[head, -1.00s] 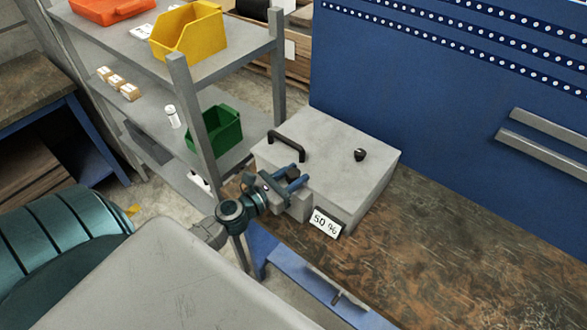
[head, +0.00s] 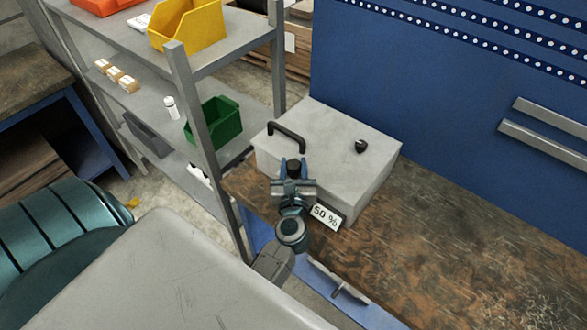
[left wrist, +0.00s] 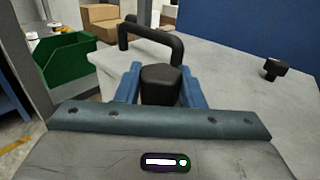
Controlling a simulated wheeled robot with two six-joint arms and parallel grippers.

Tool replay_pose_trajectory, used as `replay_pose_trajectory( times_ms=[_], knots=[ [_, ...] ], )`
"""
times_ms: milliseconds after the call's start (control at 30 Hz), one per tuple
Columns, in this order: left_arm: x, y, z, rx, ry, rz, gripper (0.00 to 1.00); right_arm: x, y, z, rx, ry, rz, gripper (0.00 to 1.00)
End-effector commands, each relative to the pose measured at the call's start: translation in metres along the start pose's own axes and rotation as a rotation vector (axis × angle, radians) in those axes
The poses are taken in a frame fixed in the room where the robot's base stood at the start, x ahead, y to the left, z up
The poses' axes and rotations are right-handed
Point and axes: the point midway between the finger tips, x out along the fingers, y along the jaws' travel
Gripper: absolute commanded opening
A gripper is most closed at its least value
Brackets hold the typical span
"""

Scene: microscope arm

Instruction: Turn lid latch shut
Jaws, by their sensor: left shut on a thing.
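A grey box (head: 345,150) with a flat lid stands on the brown workbench. Its lid carries a black arched handle (head: 287,134) and a small black knob (head: 361,146). My left gripper (head: 293,166) is at the near left part of the lid, its blue fingers around a black knob-like latch (left wrist: 161,84). In the left wrist view the latch sits between the two fingers (left wrist: 160,86), with the arched handle (left wrist: 150,38) just behind it. The latch's lower part is hidden by the gripper body. My right gripper is not in view.
A "50 %" sign (head: 325,217) is at the box's near side. A grey shelf rack with a green bin (head: 214,123) and a yellow bin (head: 187,24) stands left of the bench. A blue wall panel (head: 430,90) rises behind. The bench (head: 440,250) is clear at right.

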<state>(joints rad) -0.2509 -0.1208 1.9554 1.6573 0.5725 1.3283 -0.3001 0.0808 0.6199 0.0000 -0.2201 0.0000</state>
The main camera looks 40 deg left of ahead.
Motion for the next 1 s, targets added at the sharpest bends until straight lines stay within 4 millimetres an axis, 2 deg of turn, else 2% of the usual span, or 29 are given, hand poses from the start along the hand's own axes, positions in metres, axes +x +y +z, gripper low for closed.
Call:
replay_pose_trajectory(
  times_ms=[33,233,800,833,933,1000],
  knots=[
    [0.0004,-0.0009,-0.0027,-0.003,-0.001,0.023,0.12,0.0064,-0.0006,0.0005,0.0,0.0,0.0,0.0],
    [0.0001,-0.0004,-0.0014,-0.002,0.0,0.09,0.12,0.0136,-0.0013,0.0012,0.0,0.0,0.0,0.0],
    [0.0,0.0001,0.0008,0.0,0.0,0.119,0.12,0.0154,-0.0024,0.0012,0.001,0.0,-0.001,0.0],
    [0.0,0.0001,0.0008,0.0,0.0,0.119,0.39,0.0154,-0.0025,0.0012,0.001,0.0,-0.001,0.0],
    [0.0,0.0001,0.0007,0.0,0.0,0.118,0.57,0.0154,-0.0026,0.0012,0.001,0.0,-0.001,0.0],
    [0.0,0.0001,0.0006,0.0,0.0,0.118,0.57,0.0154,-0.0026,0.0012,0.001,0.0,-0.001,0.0]
  ],
)
